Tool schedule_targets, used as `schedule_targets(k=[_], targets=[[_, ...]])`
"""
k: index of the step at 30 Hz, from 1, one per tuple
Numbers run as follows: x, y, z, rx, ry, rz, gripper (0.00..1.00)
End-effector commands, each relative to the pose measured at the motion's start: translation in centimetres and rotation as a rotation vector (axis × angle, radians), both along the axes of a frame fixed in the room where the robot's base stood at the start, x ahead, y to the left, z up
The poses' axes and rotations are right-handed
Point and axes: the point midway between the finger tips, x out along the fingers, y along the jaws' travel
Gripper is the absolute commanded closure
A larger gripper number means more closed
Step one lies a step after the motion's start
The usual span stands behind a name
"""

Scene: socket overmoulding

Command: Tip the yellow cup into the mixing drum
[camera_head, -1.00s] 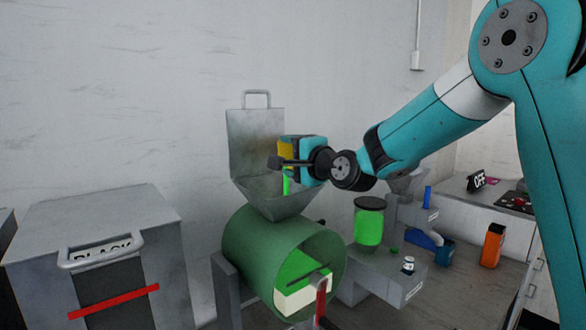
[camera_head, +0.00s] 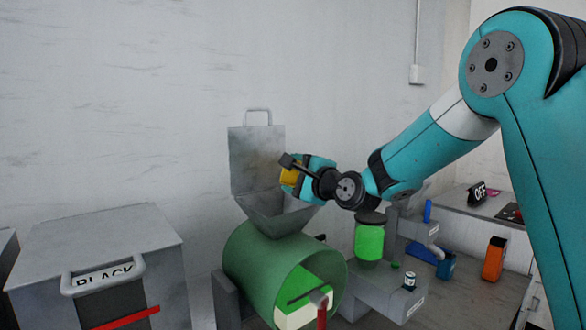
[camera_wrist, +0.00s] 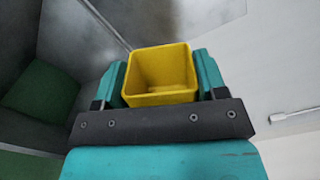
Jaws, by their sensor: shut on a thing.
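My gripper (camera_head: 296,174) is shut on the yellow cup (camera_head: 289,176) and holds it above the grey metal hopper (camera_head: 272,205), near its raised back plate. In the wrist view the cup (camera_wrist: 158,72) sits between the two teal fingers, its square mouth facing the camera. Its inside looks empty, though the bottom is shaded. In the head view the gripper hides most of the cup, so its exact tilt is hard to tell. The green mixing drum (camera_head: 262,255) lies under the hopper, its open end facing the camera, with bright green and pale parts inside.
A grey bin labelled BLACK (camera_head: 150,240) stands at the left. A green jar with a dark lid (camera_head: 369,240), a blue container (camera_head: 446,266) and an orange container (camera_head: 494,258) stand at the right. A wall is close behind the hopper.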

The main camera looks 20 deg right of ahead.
Motion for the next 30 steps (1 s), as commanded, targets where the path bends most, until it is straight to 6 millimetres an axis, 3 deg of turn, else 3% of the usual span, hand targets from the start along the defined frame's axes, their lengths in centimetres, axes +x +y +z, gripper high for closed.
schedule_targets(k=[3,10,19,30], targets=[[0.1,-0.2,0.0,0.084,0.029,0.001,0.62],[0.1,-0.3,-0.1,0.092,0.030,0.000,0.62],[1.0,-3.0,-0.6,0.334,0.111,-0.003,0.62],[1.1,-3.5,-0.9,0.397,0.140,-0.008,0.62]])
